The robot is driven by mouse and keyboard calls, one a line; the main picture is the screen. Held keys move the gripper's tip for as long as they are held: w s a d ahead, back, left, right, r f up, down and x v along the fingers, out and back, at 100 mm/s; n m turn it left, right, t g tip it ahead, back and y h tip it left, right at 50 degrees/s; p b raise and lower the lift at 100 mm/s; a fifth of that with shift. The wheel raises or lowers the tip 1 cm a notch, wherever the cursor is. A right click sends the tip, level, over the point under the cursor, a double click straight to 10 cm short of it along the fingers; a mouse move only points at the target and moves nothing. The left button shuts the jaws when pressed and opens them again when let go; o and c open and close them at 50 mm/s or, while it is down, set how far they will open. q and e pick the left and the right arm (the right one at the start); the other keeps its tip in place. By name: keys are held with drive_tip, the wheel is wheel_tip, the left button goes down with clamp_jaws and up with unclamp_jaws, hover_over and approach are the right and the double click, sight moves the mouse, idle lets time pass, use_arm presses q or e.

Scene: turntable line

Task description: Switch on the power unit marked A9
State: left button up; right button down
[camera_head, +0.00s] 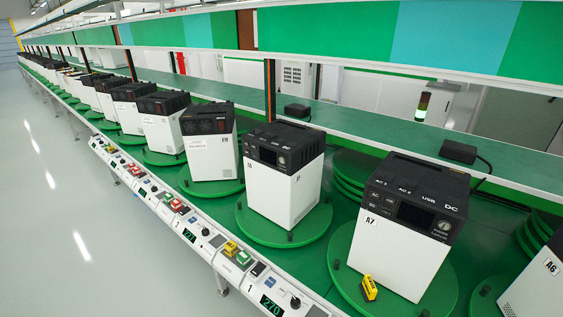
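Several white power units with black tops stand in a row on round green turntables. The nearest whole unit (398,255) carries the label A7, with AC, USB and DC lettering and a round power button (442,226). A unit cut off at the right edge (535,285) is marked A6. To the left of A7 stands another unit (280,190), whose small marks I cannot read. Beyond it is a unit (208,160) with its face turned differently and small unclear print. I cannot make out a label A9 on any unit. Neither gripper is in view.
A front control rail (215,250) holds buttons, knobs and displays reading 270 and 271. A green shelf (350,140) with black adapters runs behind. The grey floor (60,200) at left is clear.

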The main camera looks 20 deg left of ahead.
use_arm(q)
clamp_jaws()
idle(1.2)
